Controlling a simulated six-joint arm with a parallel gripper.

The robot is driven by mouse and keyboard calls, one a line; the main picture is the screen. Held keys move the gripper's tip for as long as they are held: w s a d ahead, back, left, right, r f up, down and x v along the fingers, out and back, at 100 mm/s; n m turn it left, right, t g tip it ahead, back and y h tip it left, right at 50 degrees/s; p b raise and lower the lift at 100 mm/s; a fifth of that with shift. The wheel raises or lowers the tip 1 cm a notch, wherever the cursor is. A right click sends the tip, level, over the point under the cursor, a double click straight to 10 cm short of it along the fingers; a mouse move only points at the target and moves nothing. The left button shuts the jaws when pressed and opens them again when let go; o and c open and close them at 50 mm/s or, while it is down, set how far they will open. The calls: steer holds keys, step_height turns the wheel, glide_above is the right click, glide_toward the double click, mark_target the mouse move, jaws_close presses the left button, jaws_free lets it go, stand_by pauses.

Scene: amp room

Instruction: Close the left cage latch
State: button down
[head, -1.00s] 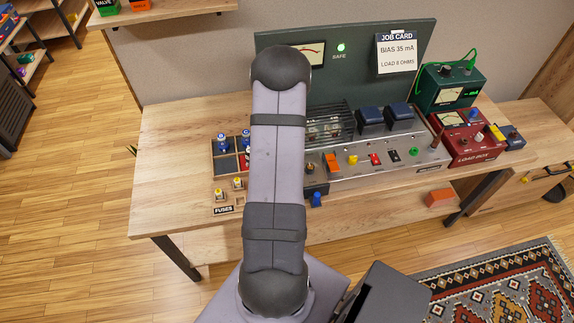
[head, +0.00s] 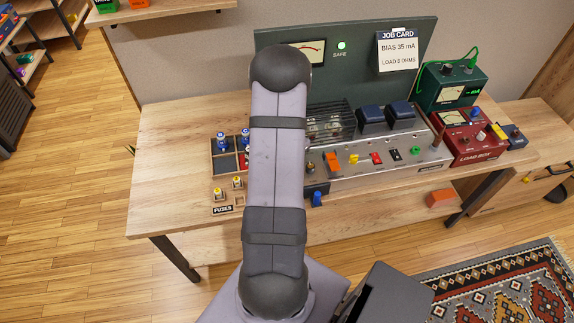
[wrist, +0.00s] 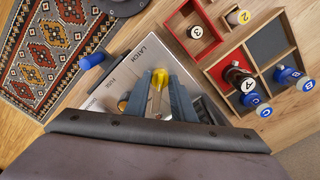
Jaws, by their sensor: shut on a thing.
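The tube cage (head: 332,122) is a dark wire cage on the amplifier chassis (head: 385,165), partly hidden behind my arm in the head view. In the wrist view a pale panel (wrist: 135,62) with the word LATCH lies under my gripper (wrist: 160,90). My gripper is shut on the left cage latch, whose yellow tip (wrist: 160,77) shows between the fingers. The rest of the latch is largely hidden by the fingers, so its exact position is unclear. The head view hides my gripper behind the arm.
Left of the chassis is a divided wooden tray (head: 212,165) with blue-capped tubes, and fuses (head: 219,193) near it. A blue knob (head: 316,199) sticks out at the chassis front. A red load box (head: 470,145) stands right. The table's left end is clear.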

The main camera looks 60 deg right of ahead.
steer(key=n, duration=0.5)
steer(key=shift+n+b, duration=0.3)
steer(key=shift+b, duration=0.05)
steer(key=shift+n, duration=2.3)
steer(key=c, duration=1.5)
jaws_free()
steer(key=shift+r, duration=0.15)
steer(key=shift+r+b, duration=1.2)
steer(key=shift+r, duration=2.35)
